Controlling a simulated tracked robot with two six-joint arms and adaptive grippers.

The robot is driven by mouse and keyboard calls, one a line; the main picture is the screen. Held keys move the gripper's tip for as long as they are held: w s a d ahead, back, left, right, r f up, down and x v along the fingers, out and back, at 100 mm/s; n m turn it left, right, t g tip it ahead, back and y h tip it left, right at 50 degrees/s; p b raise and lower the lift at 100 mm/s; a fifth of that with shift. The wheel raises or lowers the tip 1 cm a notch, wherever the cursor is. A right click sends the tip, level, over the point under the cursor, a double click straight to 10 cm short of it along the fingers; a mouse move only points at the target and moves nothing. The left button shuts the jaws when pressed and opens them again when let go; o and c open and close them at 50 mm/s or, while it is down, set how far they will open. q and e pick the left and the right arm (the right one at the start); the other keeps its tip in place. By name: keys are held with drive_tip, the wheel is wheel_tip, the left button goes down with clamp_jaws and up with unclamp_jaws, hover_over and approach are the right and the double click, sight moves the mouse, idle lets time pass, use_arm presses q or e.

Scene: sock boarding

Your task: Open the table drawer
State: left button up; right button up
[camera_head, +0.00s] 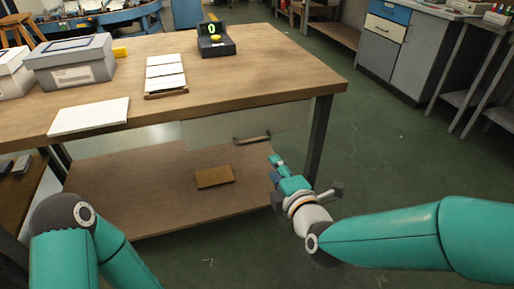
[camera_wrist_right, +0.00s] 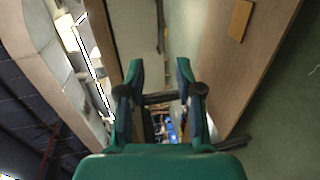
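The table drawer's pale front (camera_head: 208,133) sits under the front edge of the wooden table (camera_head: 225,93), towards its right side. It looks closed. Its dark bar handle (camera_head: 252,139) also shows upright at the top of the right wrist view (camera_wrist_right: 160,28). My right gripper (camera_head: 274,168) is below and slightly right of the handle in the head view, apart from it. In the right wrist view its two fingers (camera_wrist_right: 160,72) are spread with nothing between them. My left arm shows at the lower left of the head view, but its gripper is out of view.
A brown block (camera_head: 214,176) lies on the table's lower shelf (camera_head: 150,197). A dark table leg (camera_head: 319,134) stands right of the drawer. On the tabletop are grey boxes (camera_head: 72,63), white sheets (camera_head: 89,116) and a scale (camera_head: 215,40). Green floor at right is clear.

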sight(256, 142)
drive_tip(key=b+x, duration=0.2)
drive_tip(key=x, duration=1.3)
drive_tip(key=shift+w+a+f+b, duration=0.1)
drive_tip(key=shift+w+b, duration=0.2)
drive_tip(key=shift+w, duration=0.05)
clamp_jaws()
